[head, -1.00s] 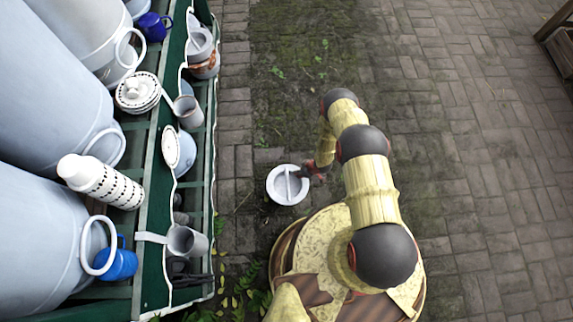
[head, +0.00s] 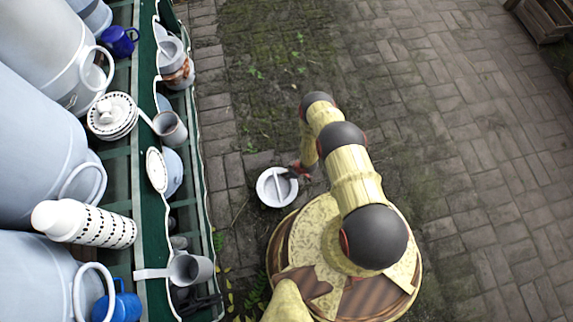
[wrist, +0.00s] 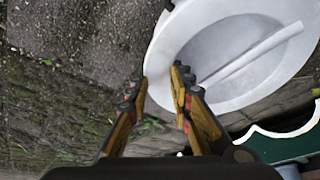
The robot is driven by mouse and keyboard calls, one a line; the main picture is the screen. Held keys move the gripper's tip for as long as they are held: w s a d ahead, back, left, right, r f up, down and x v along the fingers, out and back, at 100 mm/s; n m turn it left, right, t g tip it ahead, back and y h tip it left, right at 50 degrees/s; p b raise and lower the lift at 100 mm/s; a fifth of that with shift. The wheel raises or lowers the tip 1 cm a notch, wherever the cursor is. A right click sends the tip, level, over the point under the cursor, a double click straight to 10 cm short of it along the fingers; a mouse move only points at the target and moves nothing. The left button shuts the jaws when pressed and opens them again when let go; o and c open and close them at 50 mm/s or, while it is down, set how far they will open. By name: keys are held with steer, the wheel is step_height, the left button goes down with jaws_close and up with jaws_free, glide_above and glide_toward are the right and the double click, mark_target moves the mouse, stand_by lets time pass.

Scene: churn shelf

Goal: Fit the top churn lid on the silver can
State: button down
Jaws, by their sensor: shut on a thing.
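The churn lid (head: 268,190) is a round, pale grey-white dish with a raised rim and a bar across its middle. My gripper (head: 297,172) is shut on the rim at its right side and holds it over the paving. In the wrist view the lid (wrist: 235,60) fills the upper right, with its rim between the fingers of my gripper (wrist: 160,86). Several large grey-silver cans (head: 40,140) with ring handles stand along the left of the head view. Their tops are cut off by the frame edge, and I cannot tell which is the silver can.
A green shelf (head: 146,215) edges the cans and holds a spotted white bottle (head: 85,222), stacked white plates (head: 112,116), grey cups (head: 190,268) and blue mugs (head: 118,40). Brick paving (head: 420,90) is open at the right. A wooden crate (head: 545,18) stands top right.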

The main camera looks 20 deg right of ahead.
steer(key=c, duration=1.6)
jaws_free()
